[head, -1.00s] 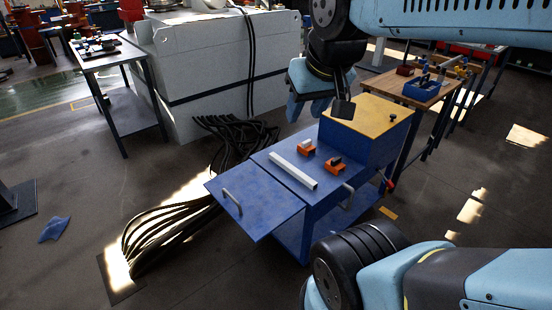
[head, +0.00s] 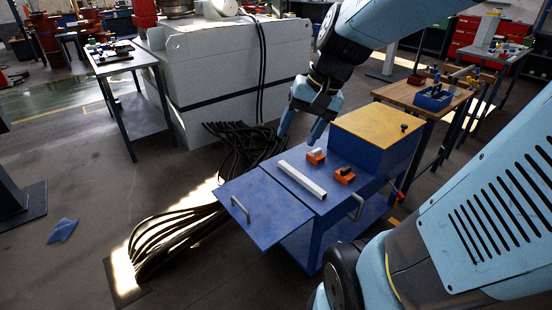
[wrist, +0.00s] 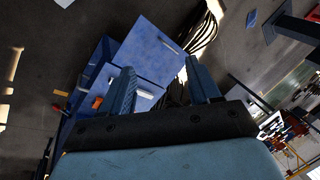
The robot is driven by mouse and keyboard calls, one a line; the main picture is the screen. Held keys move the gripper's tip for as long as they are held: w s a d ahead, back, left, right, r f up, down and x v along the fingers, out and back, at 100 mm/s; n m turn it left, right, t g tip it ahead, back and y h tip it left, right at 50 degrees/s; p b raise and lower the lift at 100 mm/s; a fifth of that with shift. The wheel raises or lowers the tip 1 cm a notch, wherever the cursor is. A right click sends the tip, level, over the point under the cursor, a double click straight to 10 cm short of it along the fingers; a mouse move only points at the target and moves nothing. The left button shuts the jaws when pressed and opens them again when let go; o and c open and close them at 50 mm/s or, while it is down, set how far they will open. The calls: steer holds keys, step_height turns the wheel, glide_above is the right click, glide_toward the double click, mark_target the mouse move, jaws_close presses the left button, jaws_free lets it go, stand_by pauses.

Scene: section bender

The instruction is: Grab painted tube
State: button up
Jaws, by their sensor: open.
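The painted tube (head: 302,181) is a white square bar lying on the blue cart (head: 265,197), across the seam beside the blue flap. My gripper (head: 302,138) is open and empty, above and behind the tube, at the far left side of the cart top. In the wrist view my gripper's two blue fingers (wrist: 160,84) are spread apart, and part of the tube (wrist: 146,94) shows between them, near the left finger. The rest of the tube is hidden there.
Two orange blocks (head: 316,157) (head: 345,175) sit close to the tube on the cart. A raised box with a yellow top (head: 375,128) stands at the cart's right end. Black cables (head: 180,232) lie on the floor to the left. A wooden bench (head: 420,98) stands behind.

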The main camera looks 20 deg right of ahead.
steer(key=w+d+f+m+t+y, duration=0.2)
steer(key=w+d+f+m+y, duration=0.25)
steer(key=w+f+m, duration=0.35)
steer(key=w+d+f+m+t+y, duration=0.2)
steer(key=w+d+f+m+y, duration=0.3)
steer(key=w+f, duration=0.55)
steer(key=m+t+h, duration=0.6)
steer(key=m+h, duration=0.2)
steer(key=m, duration=0.7)
glide_toward(315, 187)
steer(key=x, duration=0.4)
steer(key=shift+f, duration=0.45)
steer(key=shift+t, duration=0.3)
steer(key=shift+r+x, duration=0.15)
steer(key=shift+x, duration=1.25)
steer(key=shift+r+x, duration=0.1)
steer(key=shift+x, duration=1.25)
jaws_close()
